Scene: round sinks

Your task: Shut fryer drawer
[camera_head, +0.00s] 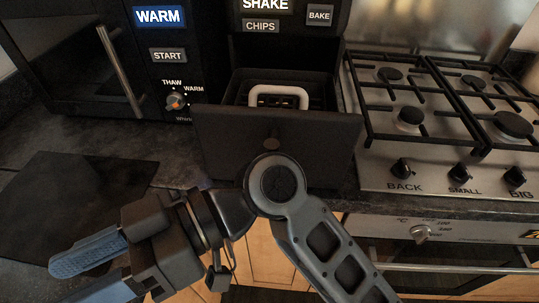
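The fryer (290,40) is a black appliance with SHAKE, CHIPS and BAKE labels on its front. Its drawer (230,140) is pulled out towards me, with the dark front panel standing ahead of the body and the inside showing from above. The lower finger is cut by the frame edge.
A pale-rimmed dark object (278,97) lies in the drawer. A microwave (75,60) stands left of the fryer, a gas hob (440,120) right. A dark flat mat or board (75,195) lies on the counter at left. The oven handle (450,268) is lower right.

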